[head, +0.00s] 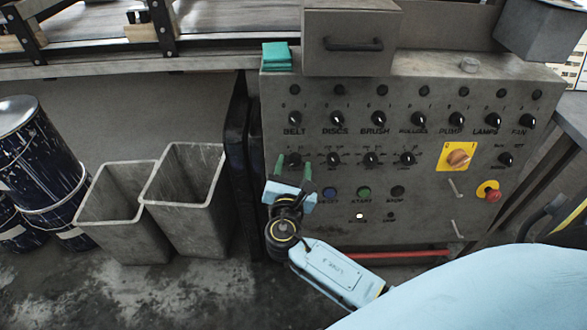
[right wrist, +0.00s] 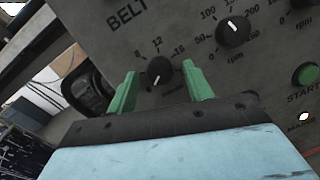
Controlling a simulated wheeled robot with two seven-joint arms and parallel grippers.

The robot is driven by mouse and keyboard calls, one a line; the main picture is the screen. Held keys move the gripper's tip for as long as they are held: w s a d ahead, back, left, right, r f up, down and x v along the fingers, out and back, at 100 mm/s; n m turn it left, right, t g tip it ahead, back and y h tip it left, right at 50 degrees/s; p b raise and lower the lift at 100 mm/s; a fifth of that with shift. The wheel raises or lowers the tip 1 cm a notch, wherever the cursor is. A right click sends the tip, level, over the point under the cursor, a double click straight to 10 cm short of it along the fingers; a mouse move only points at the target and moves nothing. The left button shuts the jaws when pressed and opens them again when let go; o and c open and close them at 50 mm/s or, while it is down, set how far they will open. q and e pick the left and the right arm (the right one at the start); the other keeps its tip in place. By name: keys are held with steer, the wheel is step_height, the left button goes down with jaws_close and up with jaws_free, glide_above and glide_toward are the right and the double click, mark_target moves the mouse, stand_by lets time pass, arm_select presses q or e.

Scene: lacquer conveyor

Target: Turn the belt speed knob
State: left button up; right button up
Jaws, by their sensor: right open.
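The belt speed knob (head: 294,158) is black with a white pointer line, in the lower knob row under the BELT label on the grey control panel (head: 430,190). In the right wrist view the knob (right wrist: 159,76) has a scale with 8, 12 and 16 around it. My right gripper (head: 293,167) is open, its green fingers on either side of the knob. My left gripper is not in view.
Neighbouring knobs (head: 334,158) sit to the right in the row. A blue button and green start button (head: 363,192) lie below. A yellow-plated switch (head: 458,157) and red stop button (head: 493,196) are further right. Two grey bins (head: 187,190) stand at the left.

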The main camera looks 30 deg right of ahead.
steer(key=c, duration=1)
steer(key=shift+o, duration=0.2)
steer(key=shift+m, duration=0.3)
